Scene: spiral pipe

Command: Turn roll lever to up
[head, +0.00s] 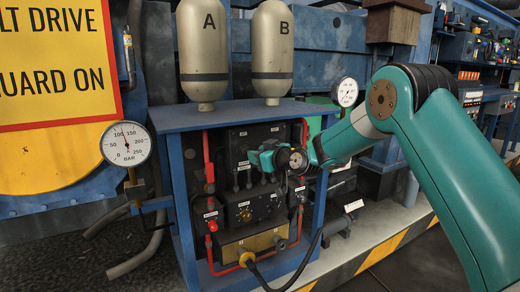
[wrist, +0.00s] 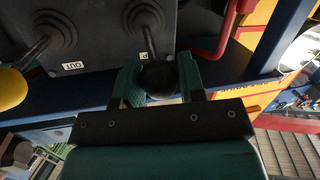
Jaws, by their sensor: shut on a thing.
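My gripper (head: 260,159) reaches into the blue cabinet at the upper black control block. In the wrist view my gripper (wrist: 159,76) has its two teal fingers on either side of a black ball knob (wrist: 158,80) and is shut on it. The knob's dark shaft runs up to a round rubber boot (wrist: 145,18) on a grey panel. A small white label beside this lever is mostly covered, so I cannot read the lever's name. In the head view my gripper and arm hide much of the lever.
A second lever with a yellow knob (wrist: 11,89) stands to the left, near a label "OUT" (wrist: 73,66). A red pipe (wrist: 212,45) runs close on the right. The blue cabinet (head: 178,190) frames the controls, with a lower dial box (head: 240,210) below.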

